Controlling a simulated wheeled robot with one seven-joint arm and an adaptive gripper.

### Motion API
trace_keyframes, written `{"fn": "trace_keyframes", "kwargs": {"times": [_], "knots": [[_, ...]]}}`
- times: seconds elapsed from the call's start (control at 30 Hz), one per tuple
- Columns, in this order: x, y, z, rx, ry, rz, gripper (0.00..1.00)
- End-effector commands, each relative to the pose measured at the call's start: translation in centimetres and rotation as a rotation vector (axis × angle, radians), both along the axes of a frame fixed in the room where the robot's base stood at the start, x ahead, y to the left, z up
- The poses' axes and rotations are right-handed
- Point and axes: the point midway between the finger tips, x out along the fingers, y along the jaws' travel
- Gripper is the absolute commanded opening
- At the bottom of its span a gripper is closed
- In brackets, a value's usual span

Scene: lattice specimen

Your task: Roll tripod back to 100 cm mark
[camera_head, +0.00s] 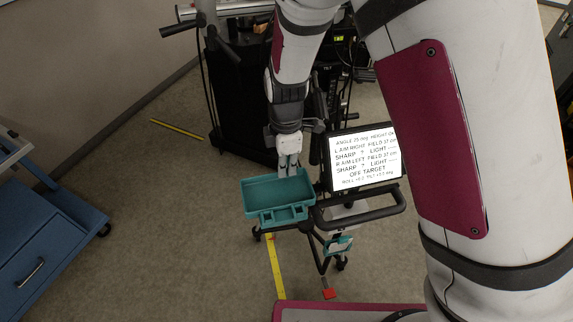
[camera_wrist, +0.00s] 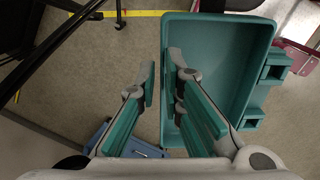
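The tripod (camera_head: 318,252) stands at centre on spread dark legs with casters, with a red piece near its front foot. It carries a lit screen (camera_head: 366,158) reading OFF TARGET, a black handle bar (camera_head: 375,212) and a teal tray (camera_head: 262,205). A yellow floor strip (camera_head: 277,270) runs by its left leg; its numbers are unreadable. My gripper (camera_head: 288,168) hangs at the tray's back edge.
A blue drawer cart (camera_head: 45,245) stands at the left. Dark equipment (camera_head: 235,100) with cables stands behind the tripod. Another yellow strip (camera_head: 178,129) lies on the floor at back left. The floor between the blue cart and the tripod is clear.

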Motion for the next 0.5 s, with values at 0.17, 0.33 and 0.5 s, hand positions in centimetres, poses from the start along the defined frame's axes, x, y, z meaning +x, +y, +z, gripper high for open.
{"fn": "trace_keyframes", "kwargs": {"times": [0.17, 0.33, 0.5], "knots": [[0.0, 0.0, 0.0, 0.0, 0.001, 0.0, 0.28], [0.0, 0.0, 0.0, 0.0, 0.001, 0.0, 0.28], [0.0, 0.0, 1.2, 0.002, 0.0, 0.0, 0.28]]}}
